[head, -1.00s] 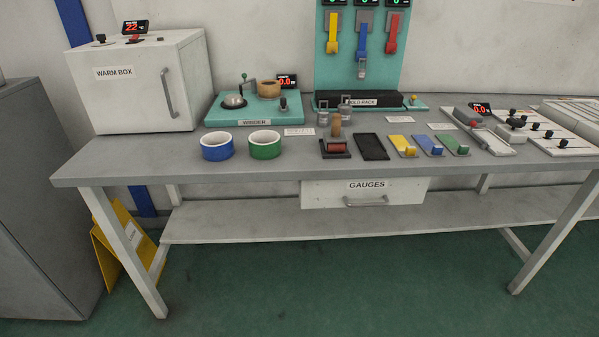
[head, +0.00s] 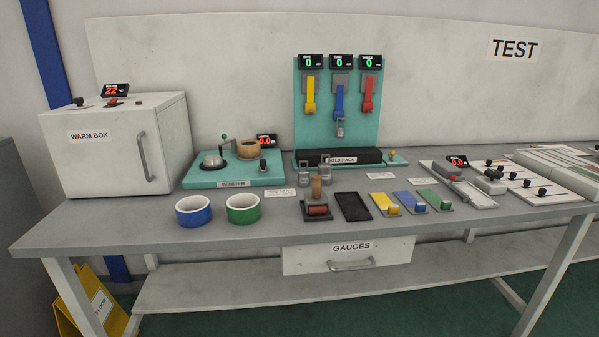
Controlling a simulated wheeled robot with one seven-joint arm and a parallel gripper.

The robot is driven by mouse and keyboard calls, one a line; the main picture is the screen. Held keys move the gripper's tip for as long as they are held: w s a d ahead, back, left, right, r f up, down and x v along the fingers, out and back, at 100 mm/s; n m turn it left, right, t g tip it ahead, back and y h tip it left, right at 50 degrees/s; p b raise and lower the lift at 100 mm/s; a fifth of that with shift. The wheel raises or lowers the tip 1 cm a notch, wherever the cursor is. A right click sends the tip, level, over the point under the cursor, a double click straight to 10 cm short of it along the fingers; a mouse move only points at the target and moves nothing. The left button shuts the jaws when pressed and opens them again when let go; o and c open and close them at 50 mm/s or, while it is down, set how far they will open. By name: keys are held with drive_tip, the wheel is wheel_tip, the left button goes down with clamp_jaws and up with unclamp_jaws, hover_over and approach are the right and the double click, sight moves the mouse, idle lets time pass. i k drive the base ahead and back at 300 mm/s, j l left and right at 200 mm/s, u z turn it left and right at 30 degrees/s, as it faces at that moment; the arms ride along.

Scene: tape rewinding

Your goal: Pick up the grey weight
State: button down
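Two small grey metal weights with loop tops, a left one (head: 305,170) and a right one (head: 327,175), stand on the table in front of the teal hold rack (head: 350,130). Another small grey weight (head: 340,129) hangs below the blue strip (head: 340,102) on the rack's middle position. The frames do not show which one the task names. The yellow strip (head: 310,97) and red strip (head: 368,97) hang on either side of the blue one, with nothing visible below them. My gripper is not in view.
The table's front left is clear.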

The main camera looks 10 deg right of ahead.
sight(303, 175)
drive_tip(key=i+l+u, duration=0.2)
drive_tip(key=i+l, duration=0.35)
drive_tip(key=i+l+u, duration=0.25)
drive_tip(key=i+l, duration=0.25)
drive_tip(key=l, duration=0.2)
